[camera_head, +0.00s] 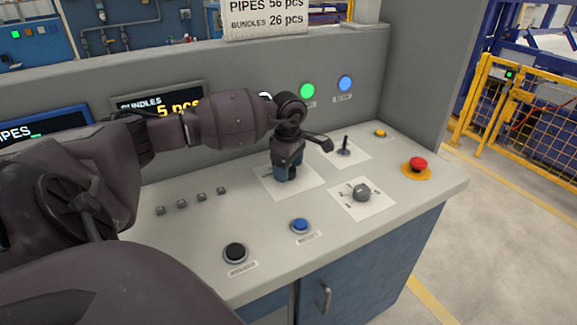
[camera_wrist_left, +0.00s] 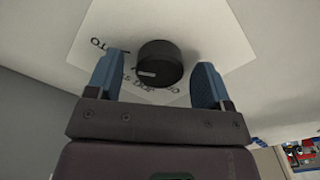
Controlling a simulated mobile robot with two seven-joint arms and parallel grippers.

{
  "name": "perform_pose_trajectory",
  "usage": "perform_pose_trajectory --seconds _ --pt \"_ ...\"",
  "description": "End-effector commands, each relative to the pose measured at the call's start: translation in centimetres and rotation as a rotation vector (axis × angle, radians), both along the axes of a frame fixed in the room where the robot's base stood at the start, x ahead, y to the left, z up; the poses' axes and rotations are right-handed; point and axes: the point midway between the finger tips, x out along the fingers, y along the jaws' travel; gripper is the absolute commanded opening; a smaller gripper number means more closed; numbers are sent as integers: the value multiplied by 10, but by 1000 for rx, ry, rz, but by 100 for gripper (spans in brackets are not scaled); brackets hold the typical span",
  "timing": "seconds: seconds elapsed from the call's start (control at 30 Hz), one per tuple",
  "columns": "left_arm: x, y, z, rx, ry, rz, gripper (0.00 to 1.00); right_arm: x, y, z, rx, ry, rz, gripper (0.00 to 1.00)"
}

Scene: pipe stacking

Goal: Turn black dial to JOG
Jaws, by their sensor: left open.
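The black dial (camera_wrist_left: 162,62) is round, with a short white mark on its lower left side in the left wrist view. It sits on a white label plate (camera_wrist_left: 95,27) with black lettering, partly covered and hard to read. My left gripper (camera_head: 287,177) is open, pointing down at the console over this plate. Its two blue fingers stand on either side of the dial in the left wrist view, with visible gaps. Whether the fingertips reach down around the dial I cannot tell. In the head view my gripper hides the dial. My right gripper is not in view.
A grey dial (camera_head: 362,192) on another label plate and a small black lever (camera_head: 345,145) are to the right. A blue button (camera_head: 300,226), a black button (camera_head: 236,252) and a red emergency button (camera_head: 418,164) stand on the console. The upright panel rises behind.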

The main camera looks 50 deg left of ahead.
Motion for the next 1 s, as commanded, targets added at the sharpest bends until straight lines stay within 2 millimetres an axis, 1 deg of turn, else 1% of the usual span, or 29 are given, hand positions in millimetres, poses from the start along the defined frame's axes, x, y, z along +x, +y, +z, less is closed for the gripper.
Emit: perform_pose_trajectory --seconds 0.03,0.3,0.33,0.67,0.87,1.0 --pt "0 0 0 0 0 0 69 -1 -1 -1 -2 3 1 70" --pt "0 0 0 0 0 0 28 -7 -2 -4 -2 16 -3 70" --pt "0 0 0 0 0 0 25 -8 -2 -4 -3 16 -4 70" --pt "0 0 1 1 0 50 25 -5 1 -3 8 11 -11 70" --pt "1 0 1 0 -1 169 25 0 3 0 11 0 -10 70" --pt "1 1 2 0 -1 289 25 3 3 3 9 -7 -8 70"
